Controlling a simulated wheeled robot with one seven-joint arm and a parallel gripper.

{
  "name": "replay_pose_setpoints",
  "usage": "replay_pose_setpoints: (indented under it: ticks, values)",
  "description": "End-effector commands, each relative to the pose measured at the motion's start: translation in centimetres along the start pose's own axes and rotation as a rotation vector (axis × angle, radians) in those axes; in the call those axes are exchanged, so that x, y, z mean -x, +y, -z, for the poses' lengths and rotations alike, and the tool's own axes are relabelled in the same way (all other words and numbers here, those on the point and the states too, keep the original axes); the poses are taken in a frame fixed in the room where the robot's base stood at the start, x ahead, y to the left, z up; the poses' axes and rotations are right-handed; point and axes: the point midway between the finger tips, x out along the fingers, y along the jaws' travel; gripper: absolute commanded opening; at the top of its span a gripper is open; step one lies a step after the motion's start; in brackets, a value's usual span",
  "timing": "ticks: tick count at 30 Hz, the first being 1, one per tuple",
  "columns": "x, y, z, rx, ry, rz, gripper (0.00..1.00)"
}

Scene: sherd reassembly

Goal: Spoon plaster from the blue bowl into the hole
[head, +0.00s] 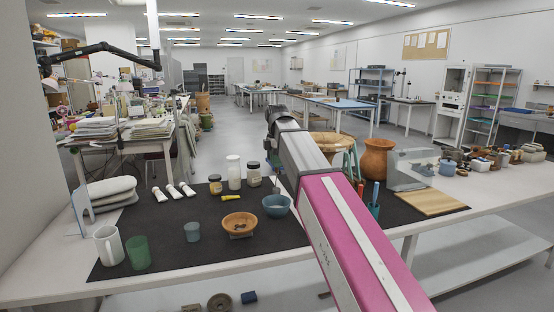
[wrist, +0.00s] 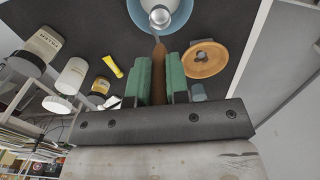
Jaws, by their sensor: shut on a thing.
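My gripper (wrist: 159,85) is shut on the brown handle of a spoon (wrist: 159,48) between its green finger pads. The spoon's rounded pale head lies over or in the blue bowl (wrist: 186,10); I cannot tell if it touches. Pale material shows inside that bowl. The blue bowl also stands on the dark mat in the head view (head: 277,207). Left of it there is a terracotta bowl (head: 239,219), which also shows in the wrist view (wrist: 207,68). In the head view my arm mostly hides the gripper.
Jars (head: 234,172) and white tubes (head: 174,191) are behind. A wooden board (head: 430,203) and terracotta vase (head: 377,158) are at right.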

Motion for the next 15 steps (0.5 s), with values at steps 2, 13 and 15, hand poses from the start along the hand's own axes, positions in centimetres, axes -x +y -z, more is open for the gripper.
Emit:
replay_pose_setpoints:
  ticks: [2,13,15]
  values:
    - [-0.6,-0.1,0.0,0.0,0.0,0.001,0.0]
    - [-3.1,-0.1,0.0,0.0,0.0,0.001,0.0]
    - [-3.6,-0.1,0.0,0.0,0.0,0.001,0.0]
